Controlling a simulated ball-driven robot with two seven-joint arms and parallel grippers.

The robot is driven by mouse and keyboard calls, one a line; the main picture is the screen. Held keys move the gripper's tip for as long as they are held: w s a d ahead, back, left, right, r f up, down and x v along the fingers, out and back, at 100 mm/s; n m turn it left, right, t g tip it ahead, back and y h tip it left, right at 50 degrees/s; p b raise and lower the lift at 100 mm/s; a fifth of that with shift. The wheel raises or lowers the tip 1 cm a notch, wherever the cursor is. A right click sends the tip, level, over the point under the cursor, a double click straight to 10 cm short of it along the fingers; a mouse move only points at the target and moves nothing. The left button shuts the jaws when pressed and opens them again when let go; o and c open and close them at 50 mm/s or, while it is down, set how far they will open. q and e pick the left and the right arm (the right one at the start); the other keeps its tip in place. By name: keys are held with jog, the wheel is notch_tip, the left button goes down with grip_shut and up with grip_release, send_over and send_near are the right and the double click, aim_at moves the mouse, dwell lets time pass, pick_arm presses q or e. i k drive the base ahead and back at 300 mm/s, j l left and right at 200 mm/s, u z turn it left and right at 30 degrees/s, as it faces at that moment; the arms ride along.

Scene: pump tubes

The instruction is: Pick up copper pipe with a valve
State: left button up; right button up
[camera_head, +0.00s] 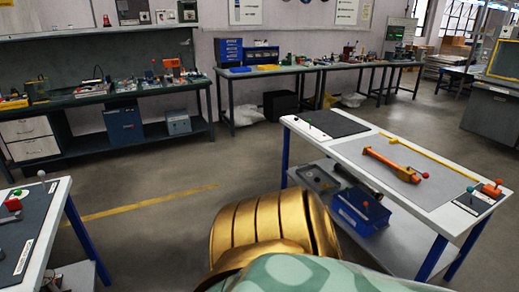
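An orange-copper pipe (392,164) lies on the grey mat of the white-topped table at the right. A small red knob (425,175) shows at its right end and looks like the valve. The pipe runs diagonally from upper left to lower right, with clear mat around it. Neither of my grippers is in view, and nothing shows as held.
The white table (452,222) has blue legs and a lower shelf with a blue bin (358,212). A yellow strip (430,155) and an orange piece (491,189) lie near its far edge. Another table (55,205) stands at left. Open floor lies between.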

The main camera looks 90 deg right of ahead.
aim_at(407, 176)
jog(key=z, duration=3.85)
jog(key=i+j+z, duration=0.1)
jog(key=z, duration=0.8)
jog(key=i+j+z, duration=0.15)
jog(key=j+z, duration=0.15)
jog(key=j, duration=0.15)
jog(key=i+j+z, duration=0.1)
jog(key=j+z, duration=0.55)
jog(key=j, duration=0.25)
